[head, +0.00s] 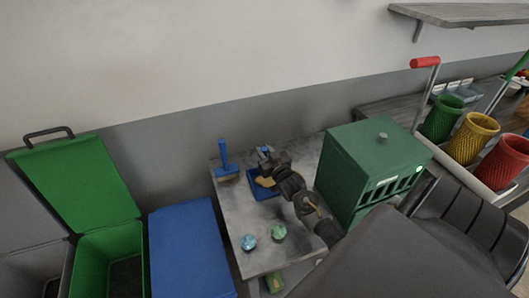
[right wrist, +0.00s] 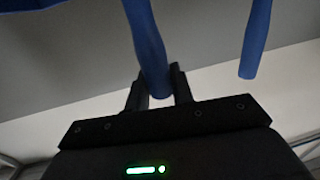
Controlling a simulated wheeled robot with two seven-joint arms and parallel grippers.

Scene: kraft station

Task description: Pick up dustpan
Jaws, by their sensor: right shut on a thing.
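A blue dustpan (head: 262,189) is on the grey table, partly hidden behind my right gripper in the head view. My right gripper (head: 266,155) is over it, with the arm coming from the lower right. In the right wrist view the gripper (right wrist: 160,85) is shut on the blue dustpan handle (right wrist: 149,45), which sits between its two fingers. I cannot tell whether the pan is touching the table. My left gripper is not in view.
A blue brush (head: 223,160) stands left of the dustpan; its handle also shows in the right wrist view (right wrist: 255,40). Two round items, one blue (head: 248,242) and one green (head: 279,232), lie nearer on the table (head: 240,213). A green box (head: 368,160) stands right. Bins (head: 185,250) flank the left.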

